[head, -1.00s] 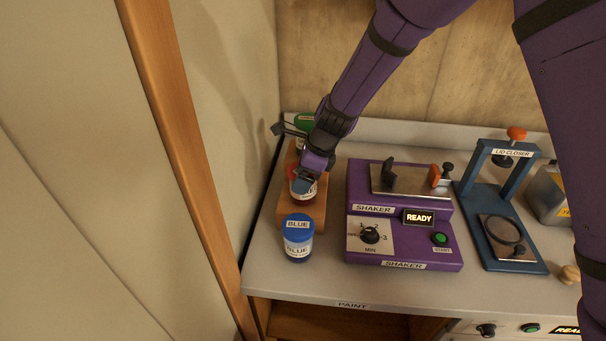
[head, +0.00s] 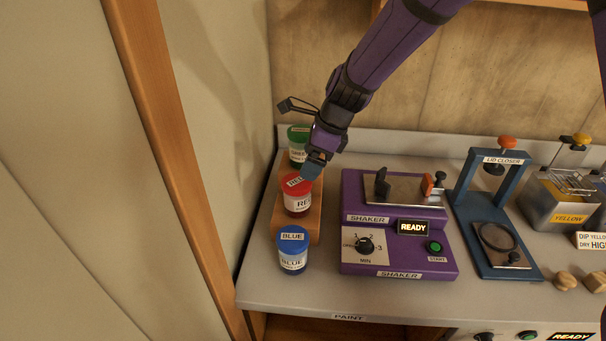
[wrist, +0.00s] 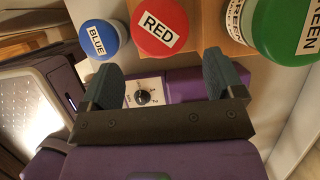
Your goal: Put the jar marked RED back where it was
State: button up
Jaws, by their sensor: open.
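The jar marked RED (head: 297,195), white with a red lid, stands upright on the wooden block (head: 313,225), in front of the jar marked GREEN (head: 299,146). The RED lid also shows in the wrist view (wrist: 159,24). My gripper (head: 312,168) is open and empty, just above and behind the RED jar, apart from it as far as I can tell. In the wrist view its two fingers (wrist: 168,85) are spread with nothing between them. The jar marked BLUE (head: 292,250) stands on the bench in front of the block.
The purple shaker (head: 398,262) stands right of the block, its display reading READY. The blue lid closer (head: 467,215) and a grey YELLOW tank (head: 562,208) stand farther right. A wall rises close on the left. The bench's front strip is clear.

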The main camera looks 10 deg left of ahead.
jog(key=shift+v, duration=1.45)
jog(key=s+d+r+n+t, duration=0.1)
jog(key=s+d+r+n, duration=0.3)
jog(key=d+r, duration=0.5)
jog(key=s+d+r+n+t, duration=0.2)
jog(key=s+d+r+n, duration=0.3)
jog(key=d, duration=0.6)
jog(key=s+d+r+n+t+h, duration=0.1)
jog(key=s+d+r+n+h, duration=0.1)
jog(key=s+d+n, duration=0.2)
jog(key=s+d+r+n+t+h, duration=0.1)
jog(key=s+d+n, duration=0.3)
jog(key=s+d, duration=0.7)
jog(key=shift+s+d+r+n+h, duration=0.35)
jog(key=shift+s+h, duration=0.35)
jog(key=shift+s, duration=0.3)
